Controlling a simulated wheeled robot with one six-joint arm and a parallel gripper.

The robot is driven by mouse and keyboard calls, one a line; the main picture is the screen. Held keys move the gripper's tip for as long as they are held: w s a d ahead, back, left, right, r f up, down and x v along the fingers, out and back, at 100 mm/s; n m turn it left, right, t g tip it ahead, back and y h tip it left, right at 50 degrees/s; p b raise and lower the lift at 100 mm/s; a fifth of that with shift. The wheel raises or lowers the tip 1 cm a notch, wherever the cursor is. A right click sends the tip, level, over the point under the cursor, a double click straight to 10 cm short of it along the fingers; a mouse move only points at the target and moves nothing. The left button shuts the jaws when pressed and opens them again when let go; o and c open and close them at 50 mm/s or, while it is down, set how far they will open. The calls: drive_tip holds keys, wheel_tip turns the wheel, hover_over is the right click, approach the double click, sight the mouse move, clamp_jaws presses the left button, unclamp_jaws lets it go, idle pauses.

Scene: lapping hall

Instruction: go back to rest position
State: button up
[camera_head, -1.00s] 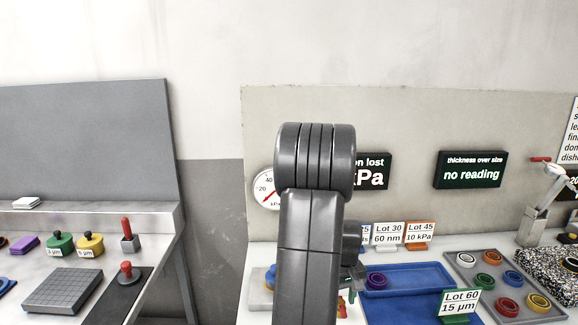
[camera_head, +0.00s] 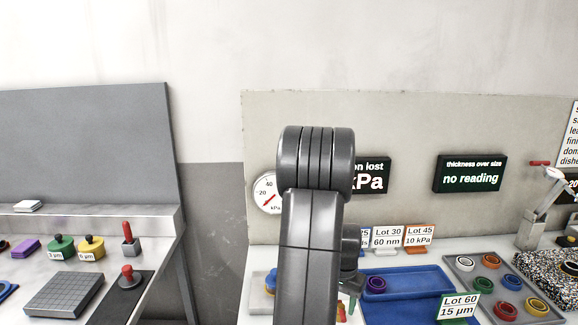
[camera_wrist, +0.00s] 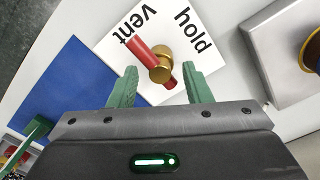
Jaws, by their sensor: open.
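My gripper (camera_wrist: 163,88) shows in the wrist view with its two green fingers apart and nothing between them. Beyond the fingertips is a valve with a brass knob (camera_wrist: 160,68) and a red handle (camera_wrist: 138,48), on a white plate (camera_wrist: 185,28) marked "vent" and "hold". The red handle lies between the two words, pointing nearer "vent". I cannot tell how far the fingers are above it. In the head view my grey arm stands upright in the middle and hides part of the bench; the fingers are mostly hidden behind it.
A blue tray (camera_head: 408,283) holds a purple ring (camera_head: 376,284). A grey tray (camera_head: 478,300) with several coloured rings is at right. A round gauge (camera_head: 267,193) and displays (camera_head: 470,173) stand behind.

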drive_tip(key=m+p, duration=0.1)
drive_tip(key=m, duration=0.3)
idle(0.3)
